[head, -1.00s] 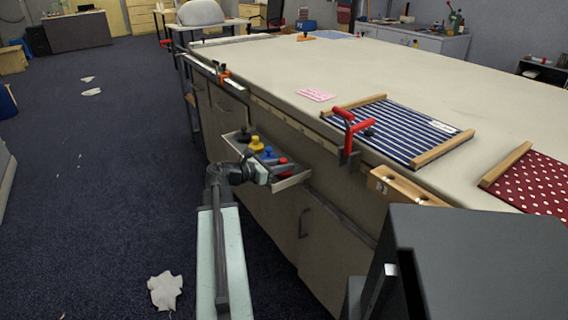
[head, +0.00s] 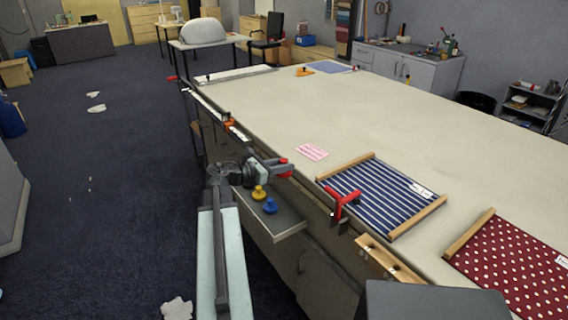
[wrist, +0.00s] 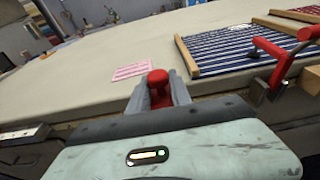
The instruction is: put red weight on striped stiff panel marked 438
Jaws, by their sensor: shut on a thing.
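My gripper (head: 283,171) is shut on the red weight (head: 286,164) and holds it up near the table's front edge, above the open drawer. In the wrist view the red weight (wrist: 158,86) stands between the two grey fingers of my gripper (wrist: 158,92). The blue and white striped panel (head: 380,195) lies on the table to the right of my gripper, with wooden bars along two sides. A white label (head: 421,190) is on it, too small to read. The striped panel also shows at the upper right of the wrist view (wrist: 228,48).
A red-handled clamp (head: 341,205) stands at the table edge beside the striped panel. A pink note (head: 312,151) lies left of the panel. The drawer (head: 284,226) holds a yellow weight (head: 258,192) and a blue weight (head: 270,205). A red dotted panel (head: 515,262) lies further right.

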